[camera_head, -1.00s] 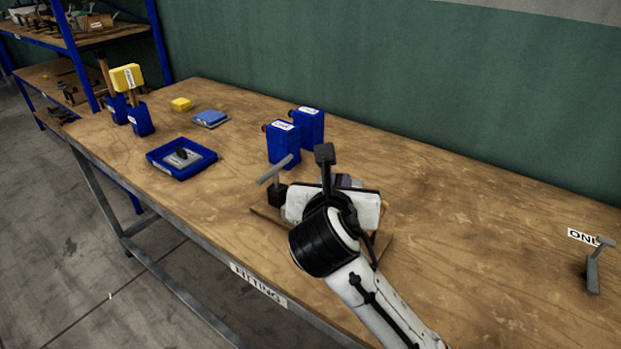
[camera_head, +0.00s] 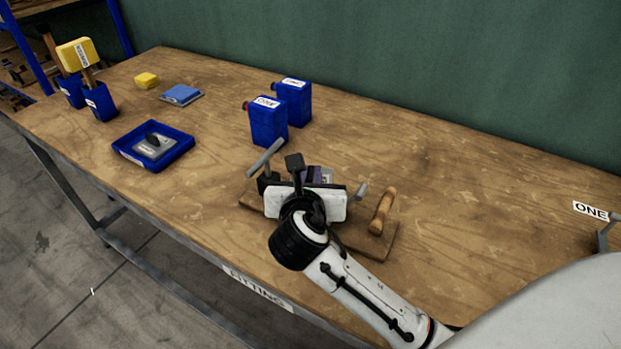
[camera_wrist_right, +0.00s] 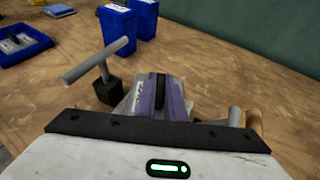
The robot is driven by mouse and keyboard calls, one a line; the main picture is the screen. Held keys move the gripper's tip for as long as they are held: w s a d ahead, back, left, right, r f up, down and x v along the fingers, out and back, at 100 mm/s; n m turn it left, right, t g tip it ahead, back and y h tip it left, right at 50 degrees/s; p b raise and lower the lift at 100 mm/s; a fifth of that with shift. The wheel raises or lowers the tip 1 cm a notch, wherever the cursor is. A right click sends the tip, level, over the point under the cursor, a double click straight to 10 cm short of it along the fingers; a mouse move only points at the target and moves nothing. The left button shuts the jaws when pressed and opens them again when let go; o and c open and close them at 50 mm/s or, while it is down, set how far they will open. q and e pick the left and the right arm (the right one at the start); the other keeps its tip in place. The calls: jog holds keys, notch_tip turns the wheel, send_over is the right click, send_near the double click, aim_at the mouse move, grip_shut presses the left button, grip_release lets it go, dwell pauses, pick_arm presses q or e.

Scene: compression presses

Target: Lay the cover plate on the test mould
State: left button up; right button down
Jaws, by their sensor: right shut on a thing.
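My right gripper (camera_head: 313,176) is over the wooden base board (camera_head: 379,248) near the table's front edge. In the right wrist view its purple-grey fingers (camera_wrist_right: 160,97) are shut on a dark upright grip. A grey plate with markings, which I take for the cover plate (camera_wrist_right: 131,101), shows beside and below the fingers. The test mould cannot be made out; the gripper's body hides the middle of the board. I cannot tell whether the plate touches anything below. My left gripper is not in view.
A T-handled clamp (camera_head: 265,158) stands close left of the gripper, with a wooden handle (camera_head: 383,210) at right. A blue tray (camera_head: 127,151) holds a similar grey plate with a black knob (camera_head: 152,141). Blue containers (camera_head: 268,124) stand behind. The table's right middle is clear.

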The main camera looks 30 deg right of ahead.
jog(key=shift+f, duration=0.7)
jog(key=c, duration=1.8)
grip_release()
jog(key=shift+f, duration=0.1)
jog(key=shift+c, duration=0.2)
